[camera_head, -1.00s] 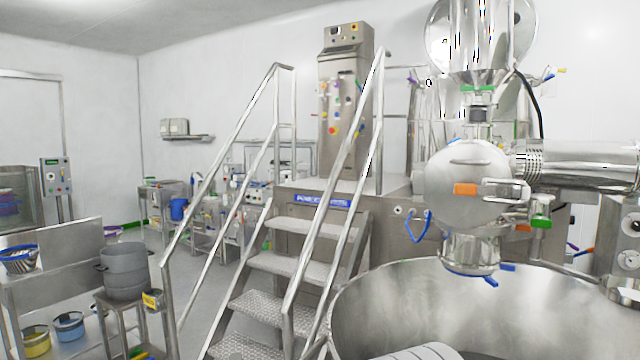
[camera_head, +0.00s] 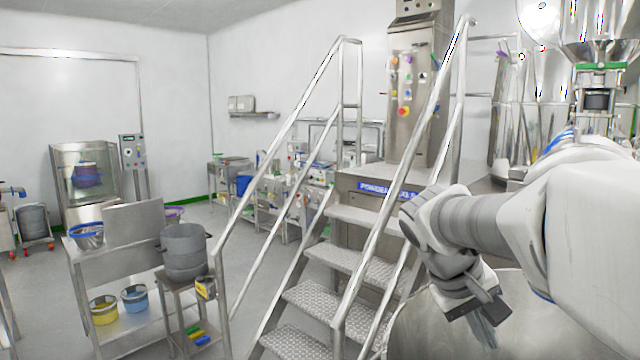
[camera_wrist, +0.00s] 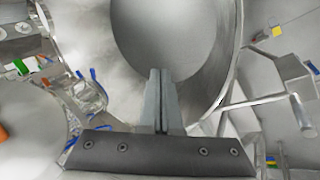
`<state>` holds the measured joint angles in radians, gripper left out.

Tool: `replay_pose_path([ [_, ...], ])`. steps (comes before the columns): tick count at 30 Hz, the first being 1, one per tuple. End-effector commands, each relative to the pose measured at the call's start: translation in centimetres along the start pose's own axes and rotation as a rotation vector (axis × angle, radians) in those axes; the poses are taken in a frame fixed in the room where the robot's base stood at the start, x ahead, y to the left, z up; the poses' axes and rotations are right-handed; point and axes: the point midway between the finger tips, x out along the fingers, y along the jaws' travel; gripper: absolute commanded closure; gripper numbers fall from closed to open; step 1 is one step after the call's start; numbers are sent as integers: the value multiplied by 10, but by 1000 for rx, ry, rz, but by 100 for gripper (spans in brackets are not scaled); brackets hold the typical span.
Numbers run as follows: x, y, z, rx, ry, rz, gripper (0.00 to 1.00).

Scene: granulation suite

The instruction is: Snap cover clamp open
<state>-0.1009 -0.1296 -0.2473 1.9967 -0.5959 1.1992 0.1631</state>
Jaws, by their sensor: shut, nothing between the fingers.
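My gripper (camera_head: 488,325) hangs at the lower right of the head view, pointing down by the big steel bowl (camera_head: 430,325). In the wrist view its two fingers (camera_wrist: 158,75) are together and empty, above the bowl's interior (camera_wrist: 180,35). A rounded steel cover (camera_wrist: 28,115) is cut off at the left edge of the wrist view, with an orange part (camera_wrist: 3,134) on it. Blue handles (camera_wrist: 97,80) sit beside it, apart from the fingers. I cannot tell which part is the cover clamp. In the head view my arm hides the cover.
Steel stairs (camera_head: 335,260) with handrails stand left of the bowl. Open floor (camera_head: 50,320) shows at far left.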

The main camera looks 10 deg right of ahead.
Motion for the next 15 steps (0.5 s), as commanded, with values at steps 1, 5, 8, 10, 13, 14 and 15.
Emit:
replay_pose_path([
  [1, -1, 14, -11, -3, -30, 54, 100],
  [5, 0, 50, -36, 3, -99, 207, 100],
  [8, -3, 76, -55, 6, -145, 333, 100],
  [10, -6, 93, -69, 9, -176, 427, 100],
  [13, -15, 115, -90, 13, -212, 566, 100],
  [14, -18, 120, -96, 13, -221, 609, 100],
  [15, -23, 128, -104, 17, -233, 666, 100],
])
